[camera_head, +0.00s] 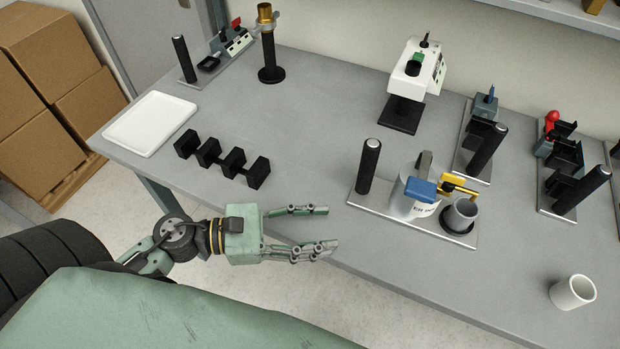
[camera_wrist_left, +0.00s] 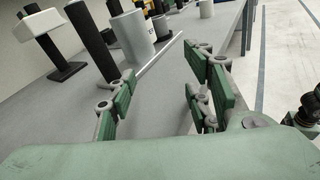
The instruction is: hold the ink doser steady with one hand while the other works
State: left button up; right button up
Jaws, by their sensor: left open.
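The ink doser (camera_head: 415,199) is a white cylinder with partly readable dark lettering, and a blue block (camera_head: 421,190) shows at its top. It stands on a metal base plate (camera_head: 374,201) with a black post (camera_head: 368,166) at the left. A grey cup (camera_head: 461,214) stands in a black holder at the right end. My left gripper (camera_head: 332,228) is open and empty, left of the plate near the table's front edge. In the left wrist view the doser (camera_wrist_left: 133,35) shows beyond the parted fingers (camera_wrist_left: 165,68). My right gripper is not in view.
A black rack of several blocks (camera_head: 208,152) and a white tray (camera_head: 150,122) lie at the left. A white device (camera_head: 416,66) stands behind, with other post stations (camera_head: 476,147) at the right. A white mug (camera_head: 572,292) stands at front right. Table between rack and doser is clear.

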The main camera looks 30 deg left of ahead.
aim_at(361, 166)
pick_arm(q)
jog(key=w+a+r+n+t, duration=0.1)
jog(key=w, duration=0.1)
jog(key=w+a+r+n+t+y, duration=0.1)
jog(key=w+r+n, duration=0.1)
jog(key=w+a+r+n+t, duration=0.1)
jog(key=w+a, duration=0.1)
jog(key=shift+w+r+t, duration=0.1)
jog(key=shift+r+t, duration=0.2)
jog(key=shift+t, duration=0.1)
jog(key=shift+w+d+n+y, duration=0.15)
jog(key=shift+w+n+y, duration=0.15)
jog(key=shift+y, duration=0.1)
jog(key=x, duration=1.1)
jog(key=shift+d+r, duration=0.1)
jog(key=shift+d, duration=0.05)
grip_shut()
